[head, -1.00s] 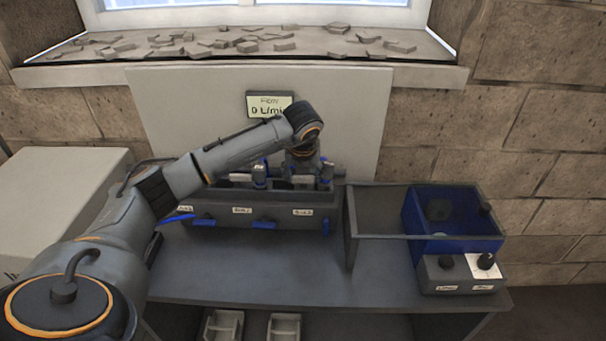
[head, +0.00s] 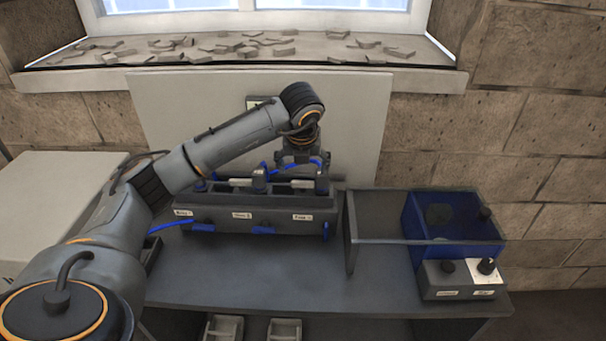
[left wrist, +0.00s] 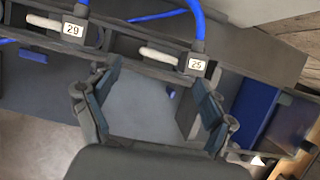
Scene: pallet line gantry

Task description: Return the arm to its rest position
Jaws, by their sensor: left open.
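My left arm (head: 222,145) reaches in from the left over the bench, its wrist bent downward. My left gripper (head: 299,157) is above the back of a dark rack with several labelled bays (head: 262,219). In the left wrist view my left gripper (left wrist: 157,110) is open, with nothing between its fingers. Beyond the fingertips are two holders numbered 29 (left wrist: 73,29) and 25 (left wrist: 197,64), with white handles and blue hoses. My right gripper is not in view.
A control box with knobs (head: 460,280) sits at the front right. A pale block (head: 50,190) is at the left. The bench front (head: 320,275) is clear.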

